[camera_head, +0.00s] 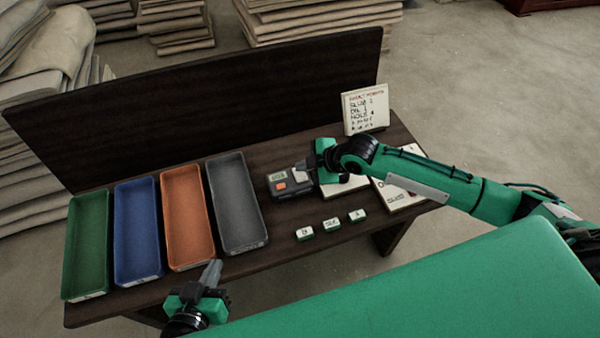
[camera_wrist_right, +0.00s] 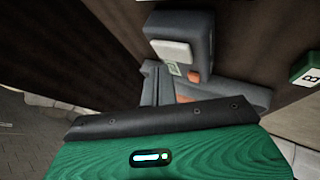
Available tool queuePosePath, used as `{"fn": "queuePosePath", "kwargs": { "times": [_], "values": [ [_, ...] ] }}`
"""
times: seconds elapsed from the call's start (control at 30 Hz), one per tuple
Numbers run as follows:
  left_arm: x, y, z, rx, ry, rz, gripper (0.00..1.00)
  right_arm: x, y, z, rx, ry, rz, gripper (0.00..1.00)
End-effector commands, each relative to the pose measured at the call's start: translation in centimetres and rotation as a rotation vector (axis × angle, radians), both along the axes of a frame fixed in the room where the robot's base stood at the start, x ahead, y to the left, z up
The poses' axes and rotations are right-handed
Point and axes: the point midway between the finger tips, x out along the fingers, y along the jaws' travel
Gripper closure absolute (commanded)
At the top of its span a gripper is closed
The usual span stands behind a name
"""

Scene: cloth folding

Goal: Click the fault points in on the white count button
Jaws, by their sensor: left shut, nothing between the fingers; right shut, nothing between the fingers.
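A dark grey counter (camera_head: 291,190) sits on the dark table. It has a small display, an orange button (camera_head: 281,186) and a white button (camera_head: 301,174), which also shows in the right wrist view (camera_wrist_right: 170,51). My right gripper (camera_head: 305,166) is shut and empty, close above the counter's white-button end; I cannot tell if it touches. My left gripper (camera_head: 212,270) is shut and empty at the table's front edge, near the orange tray. A white card (camera_head: 365,109) headed in red stands at the back right; its handwritten lines are too small to read surely.
Green (camera_head: 71,252), blue (camera_head: 139,272), orange (camera_head: 190,261) and grey (camera_head: 238,242) trays line the table's left. Several small white-topped, green-sided blocks (camera_head: 331,224) lie in front of the counter. White papers or boards (camera_head: 398,194) lie under my right arm. A dark panel (camera_head: 210,105) stands behind.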

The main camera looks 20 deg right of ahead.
Motion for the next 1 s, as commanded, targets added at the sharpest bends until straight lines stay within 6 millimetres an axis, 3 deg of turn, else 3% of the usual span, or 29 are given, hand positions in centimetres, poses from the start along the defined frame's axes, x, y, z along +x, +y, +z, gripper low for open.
{"fn": "queuePosePath", "kwargs": {
  "times": [1.0],
  "values": [
    [0.0,0.0,0.2,0.000,0.001,0.000,1.00,0.0,0.0,-1.2,0.000,0.000,0.000,1.00]
  ]
}}
